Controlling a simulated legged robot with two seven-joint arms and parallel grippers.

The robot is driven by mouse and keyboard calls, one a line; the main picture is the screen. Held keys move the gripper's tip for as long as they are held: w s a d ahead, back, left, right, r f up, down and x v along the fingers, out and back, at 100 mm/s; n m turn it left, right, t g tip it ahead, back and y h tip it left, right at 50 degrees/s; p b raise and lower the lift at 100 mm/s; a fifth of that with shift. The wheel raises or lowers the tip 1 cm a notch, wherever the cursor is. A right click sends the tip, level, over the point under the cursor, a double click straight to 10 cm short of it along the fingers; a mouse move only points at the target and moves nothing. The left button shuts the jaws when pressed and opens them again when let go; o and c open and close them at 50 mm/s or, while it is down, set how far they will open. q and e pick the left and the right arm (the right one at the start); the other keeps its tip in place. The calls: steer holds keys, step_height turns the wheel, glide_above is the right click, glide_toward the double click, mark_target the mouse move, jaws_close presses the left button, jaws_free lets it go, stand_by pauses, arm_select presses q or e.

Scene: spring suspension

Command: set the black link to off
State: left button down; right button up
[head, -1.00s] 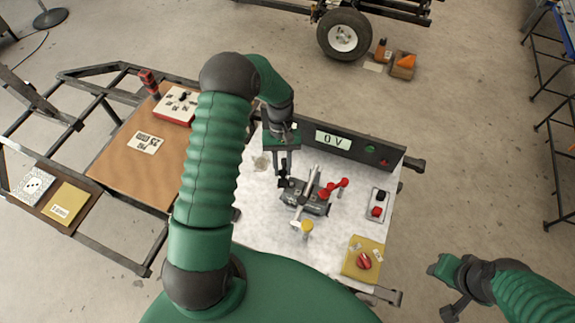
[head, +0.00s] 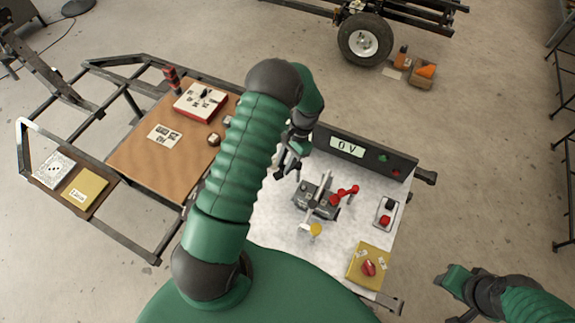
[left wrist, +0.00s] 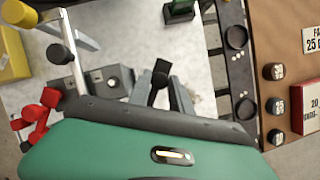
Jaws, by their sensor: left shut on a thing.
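The black link (left wrist: 160,82) is between the grey fingers of my left gripper (left wrist: 160,98) in the left wrist view, and the gripper is shut on it. In the head view the left gripper (head: 285,170) is tilted above the white board, left of the grey device (head: 315,198). The link's dark end (head: 279,174) shows at the fingertips. It seems apart from the device, though its lower end is hard to make out. A red link (head: 344,192) is on the device's right side. My right gripper (head: 452,292) is at the lower right, away from the board; its jaws are unclear.
A display panel (head: 350,147) reading "0 V" stands along the board's back. A yellow-topped post (head: 315,230), a red-and-black switch (head: 387,212) and a yellow plate with a red knob (head: 368,266) are nearby. A brown board (head: 150,162) lies left. White board left of the device is clear.

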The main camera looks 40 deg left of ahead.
arm_select(q)
steer(key=shift+w+m, duration=0.25)
steer(key=shift+m, duration=0.25)
steer(key=shift+a, duration=0.1)
steer(key=c, duration=1.2)
jaws_free()
steer(key=shift+o, duration=0.2)
steer(key=shift+r, duration=0.1)
steer(key=shift+w+r, duration=0.15)
steer(key=shift+r, duration=0.15)
steer(key=d+v, duration=0.1)
steer(key=v, duration=1.5)
steer(key=shift+b, duration=0.4)
steer(key=shift+r, duration=0.1)
